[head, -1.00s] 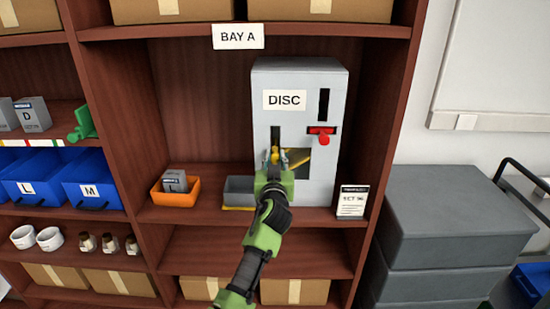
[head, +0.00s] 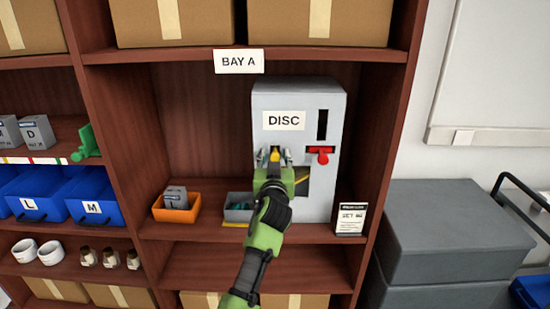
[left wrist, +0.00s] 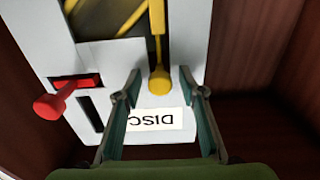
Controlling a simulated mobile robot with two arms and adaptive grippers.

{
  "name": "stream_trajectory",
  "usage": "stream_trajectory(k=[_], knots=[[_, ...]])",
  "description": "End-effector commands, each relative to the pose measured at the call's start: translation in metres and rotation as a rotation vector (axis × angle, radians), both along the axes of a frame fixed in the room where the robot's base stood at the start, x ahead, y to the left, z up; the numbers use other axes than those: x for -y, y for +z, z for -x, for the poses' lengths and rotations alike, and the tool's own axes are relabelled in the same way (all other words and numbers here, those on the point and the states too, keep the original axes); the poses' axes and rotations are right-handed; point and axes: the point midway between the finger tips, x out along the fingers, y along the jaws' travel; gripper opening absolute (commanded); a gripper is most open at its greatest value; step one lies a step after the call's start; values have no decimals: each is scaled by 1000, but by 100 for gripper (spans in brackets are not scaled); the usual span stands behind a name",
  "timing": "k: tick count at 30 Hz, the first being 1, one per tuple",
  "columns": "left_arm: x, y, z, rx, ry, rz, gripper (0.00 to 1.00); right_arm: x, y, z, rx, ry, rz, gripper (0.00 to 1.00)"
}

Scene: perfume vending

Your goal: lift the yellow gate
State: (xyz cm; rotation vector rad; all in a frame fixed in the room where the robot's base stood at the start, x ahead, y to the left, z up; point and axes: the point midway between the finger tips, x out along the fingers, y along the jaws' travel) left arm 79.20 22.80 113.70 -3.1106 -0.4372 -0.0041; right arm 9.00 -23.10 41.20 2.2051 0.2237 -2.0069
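The yellow gate's knob (head: 275,154) is high on the front of the grey DISC machine (head: 325,195), just under its label. In the left wrist view the round knob (left wrist: 160,81) sits on a yellow bar between my fingertips, with a gap on each side. My left gripper (head: 272,157) is open around the knob; it also shows in the left wrist view (left wrist: 160,74). A dark window with diagonal yellow bars (left wrist: 132,20) lies beside the bar. In the head view my gripper partly hides this window. My right gripper is out of view.
A red lever (head: 322,155) sticks out at the machine's right. A grey tray (head: 238,215) with something teal inside stands below, next to an orange bin (head: 178,214) holding grey boxes. A small sign (head: 351,219) stands at right. Shelf walls close in both sides.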

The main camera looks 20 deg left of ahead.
Motion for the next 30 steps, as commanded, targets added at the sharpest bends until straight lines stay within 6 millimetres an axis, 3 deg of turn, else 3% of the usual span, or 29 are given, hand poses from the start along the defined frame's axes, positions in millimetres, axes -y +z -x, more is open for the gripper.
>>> stream_trajectory(k=[10, 24, 30], knots=[[0, 5, 0, 0, 1, 1, 36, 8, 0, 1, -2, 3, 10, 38], [0, 86, -1, 2, 0, 2, 36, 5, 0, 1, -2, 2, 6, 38], [0, 98, -1, -2, 0, 2, 36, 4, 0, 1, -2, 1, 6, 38]])
